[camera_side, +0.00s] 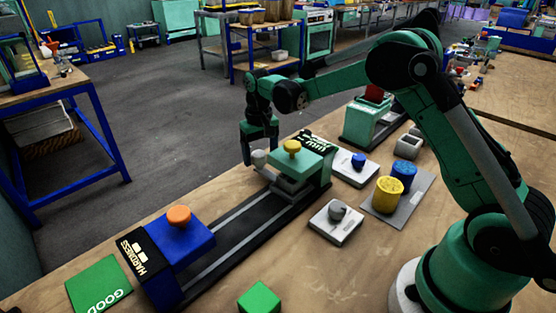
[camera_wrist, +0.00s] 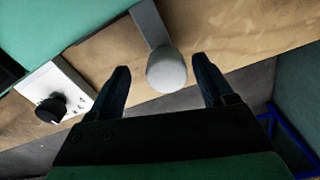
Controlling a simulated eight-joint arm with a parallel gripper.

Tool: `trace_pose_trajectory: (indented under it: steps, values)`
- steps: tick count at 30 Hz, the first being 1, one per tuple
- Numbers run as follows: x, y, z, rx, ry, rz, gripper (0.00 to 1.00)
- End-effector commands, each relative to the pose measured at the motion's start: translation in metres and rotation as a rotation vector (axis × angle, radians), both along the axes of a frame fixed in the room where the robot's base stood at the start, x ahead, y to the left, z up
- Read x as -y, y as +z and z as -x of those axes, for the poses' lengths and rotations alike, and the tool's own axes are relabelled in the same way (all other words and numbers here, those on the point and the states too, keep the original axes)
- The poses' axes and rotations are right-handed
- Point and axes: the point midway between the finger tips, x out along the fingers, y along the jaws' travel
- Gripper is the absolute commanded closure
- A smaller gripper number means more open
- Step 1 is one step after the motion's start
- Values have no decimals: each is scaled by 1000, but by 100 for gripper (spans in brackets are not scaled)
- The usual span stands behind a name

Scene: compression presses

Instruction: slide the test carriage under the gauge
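A rail track (camera_side: 235,232) runs along the bench between a blue block marked HARDNESS (camera_side: 180,242) with an orange knob and a green block (camera_side: 300,163) with a yellow knob. A grey carriage (camera_side: 287,186) sits on the track at the green block, partly hidden beneath it. A pale round knob (camera_side: 259,157) on a grey bar sticks out at the carriage's far side; it also shows in the wrist view (camera_wrist: 166,70). My gripper (camera_side: 255,158) is open at this knob. In the wrist view its fingers (camera_wrist: 161,70) stand either side of the knob, with gaps.
White plates with a blue knob (camera_side: 358,161) and a grey knob (camera_side: 337,211) lie right of the track. A yellow cylinder (camera_side: 388,194) and a blue cylinder (camera_side: 403,175) stand on a grey plate. A green GOOD mat (camera_side: 95,283) and a green cube (camera_side: 259,299) lie in front.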

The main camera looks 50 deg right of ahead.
Motion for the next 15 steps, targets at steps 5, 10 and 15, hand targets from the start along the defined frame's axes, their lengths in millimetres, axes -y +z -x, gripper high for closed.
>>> trace_pose_trajectory:
  steps: [5, 10, 15]
  values:
    - [-1, 5, 0, -1, 1, -1, 25]
    - [-1, 31, 0, -1, 1, -1, 25]
    - [0, 51, 0, 0, 0, 0, 25]
